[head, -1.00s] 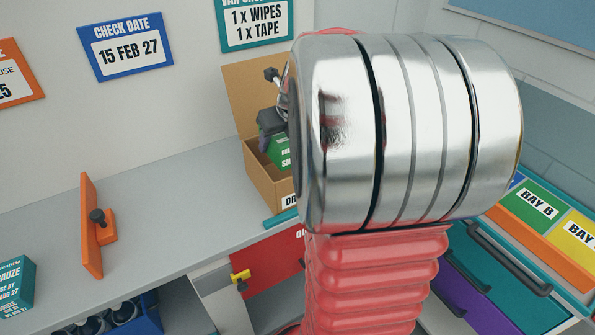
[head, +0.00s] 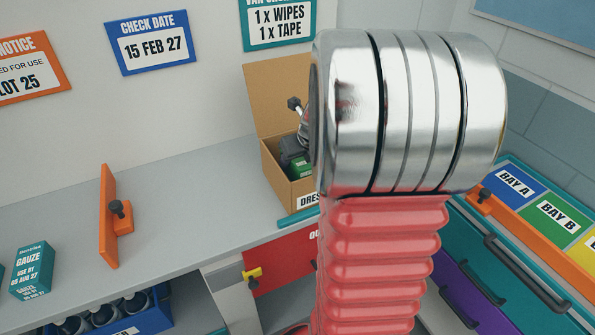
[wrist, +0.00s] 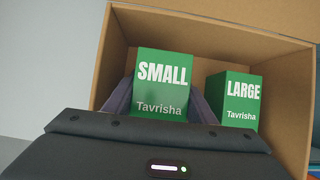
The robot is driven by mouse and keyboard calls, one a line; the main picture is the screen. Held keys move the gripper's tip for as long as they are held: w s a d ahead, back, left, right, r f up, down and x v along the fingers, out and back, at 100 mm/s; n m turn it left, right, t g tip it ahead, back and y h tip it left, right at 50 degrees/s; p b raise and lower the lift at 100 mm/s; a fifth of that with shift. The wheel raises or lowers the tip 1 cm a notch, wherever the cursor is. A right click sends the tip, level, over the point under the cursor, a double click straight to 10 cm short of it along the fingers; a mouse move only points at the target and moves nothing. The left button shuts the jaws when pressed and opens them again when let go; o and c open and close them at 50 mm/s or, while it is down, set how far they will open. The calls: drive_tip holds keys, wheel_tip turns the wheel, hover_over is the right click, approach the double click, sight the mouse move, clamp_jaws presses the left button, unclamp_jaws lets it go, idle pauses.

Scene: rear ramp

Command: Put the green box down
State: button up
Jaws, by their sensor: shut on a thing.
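The green box marked SMALL (wrist: 162,72) stands between the two fingers of my gripper (wrist: 160,98), which is shut on it. In the head view the gripper (head: 291,150) and a part of the green box (head: 302,167) are inside the open cardboard carton (head: 285,192), below its rim. A second green box marked LARGE (wrist: 239,98) stands in the carton to the right, with a gap between the two. My arm covers the carton's right side in the head view. I cannot tell whether the held box touches the carton floor.
The carton stands on a grey worktop (head: 190,200). An orange upright panel with a knob (head: 108,215) and a teal gauze box (head: 32,270) are to the left. Coloured drawers marked with bays (head: 550,215) are to the right.

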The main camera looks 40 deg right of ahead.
sight(300, 165)
drive_tip(key=shift+f, duration=1.9)
drive_tip(key=o, duration=1.3)
drive_tip(key=shift+r, duration=0.1)
drive_tip(key=shift+v, duration=5.95)
